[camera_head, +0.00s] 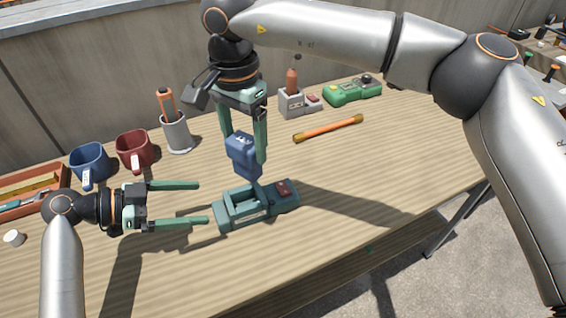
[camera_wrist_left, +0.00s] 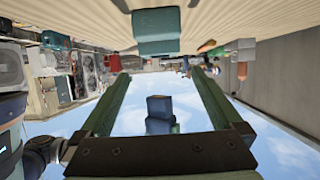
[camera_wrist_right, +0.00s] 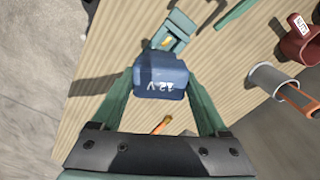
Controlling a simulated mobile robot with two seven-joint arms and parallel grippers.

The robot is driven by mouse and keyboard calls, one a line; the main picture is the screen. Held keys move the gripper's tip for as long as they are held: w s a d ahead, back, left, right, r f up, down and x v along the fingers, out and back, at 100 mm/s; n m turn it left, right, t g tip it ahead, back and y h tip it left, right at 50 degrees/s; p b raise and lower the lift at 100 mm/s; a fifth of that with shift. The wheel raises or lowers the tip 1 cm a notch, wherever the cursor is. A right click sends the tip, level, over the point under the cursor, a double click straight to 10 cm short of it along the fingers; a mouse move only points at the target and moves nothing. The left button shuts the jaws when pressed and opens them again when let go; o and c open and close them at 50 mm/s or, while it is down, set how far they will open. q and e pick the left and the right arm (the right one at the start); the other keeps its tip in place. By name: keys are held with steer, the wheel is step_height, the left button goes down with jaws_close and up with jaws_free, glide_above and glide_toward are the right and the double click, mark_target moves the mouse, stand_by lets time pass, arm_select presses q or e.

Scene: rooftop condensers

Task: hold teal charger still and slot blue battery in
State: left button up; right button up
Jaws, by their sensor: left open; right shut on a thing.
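The teal charger (camera_head: 232,217) lies on the table in the middle of the head view, with a dark red part on its right end. It also shows in the left wrist view (camera_wrist_left: 156,33) and the right wrist view (camera_wrist_right: 176,32). The blue battery (camera_head: 242,152) is in my right gripper (camera_head: 249,158), which is shut on it above the charger.
A blue mug (camera_head: 88,163), a red mug (camera_head: 133,149) and a grey cup (camera_head: 177,134) with an orange tool stand at the back left. An orange rod (camera_head: 328,128), a grey holder (camera_head: 292,103) and a green device (camera_head: 352,90) lie back right. The front right table is clear.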

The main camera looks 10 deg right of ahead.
mark_target(257, 198)
arm_select(q)
steer(key=shift+d, duration=0.1)
arm_select(e)
steer(key=shift+w+a+r+m, duration=0.35)
steer(key=shift+a+r+m, duration=0.15)
steer(key=shift+a+r, duration=0.3)
arm_select(q)
steer(key=x, duration=1.2)
steer(key=shift+f, duration=0.1)
jaws_close()
arm_select(e)
steer(key=f+n, duration=0.2)
steer(key=n, duration=0.1)
steer(key=shift+n, duration=0.3)
steer(key=n, duration=0.1)
steer(key=f+n, duration=0.1)
steer(key=n, duration=0.1)
steer(key=shift+f, duration=0.25)
step_height(257, 198, down, 2)
steer(key=n, duration=0.6)
steer(key=shift+f, duration=0.25)
